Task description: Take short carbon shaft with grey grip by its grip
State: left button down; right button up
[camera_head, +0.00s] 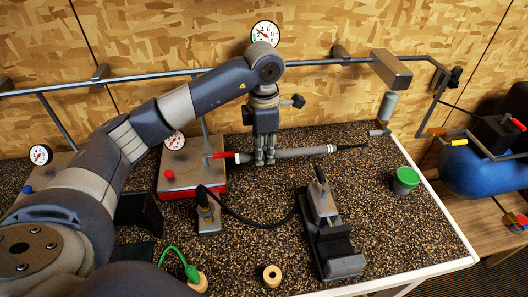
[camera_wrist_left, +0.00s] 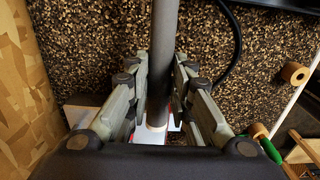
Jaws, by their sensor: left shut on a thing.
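The short carbon shaft with grey grip (camera_head: 303,153) lies roughly level across the back of the bench, its thin dark end pointing right. My left gripper (camera_head: 264,157) comes down from above and is shut on the grey grip near its left end. In the left wrist view the grey grip (camera_wrist_left: 164,35) runs between the two fingers of my left gripper (camera_wrist_left: 160,95). I cannot tell whether the shaft touches the bench or hangs just above it. My right gripper is not in view.
A metal box with a red base (camera_head: 190,181) stands left of the shaft. A black vise (camera_head: 328,235) and a small clamp stand (camera_head: 207,215) are in front. A green-lidded jar (camera_head: 405,179) stands right. A pipe rail (camera_head: 225,72) with gauges runs behind. Speckled bench shows between.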

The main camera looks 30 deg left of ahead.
pick_arm(q)
jog(key=shift+r+p, duration=1.45)
jog(key=shift+r, duration=0.95)
jog(key=shift+r+p, duration=1.5)
jog(key=shift+r, duration=1.1)
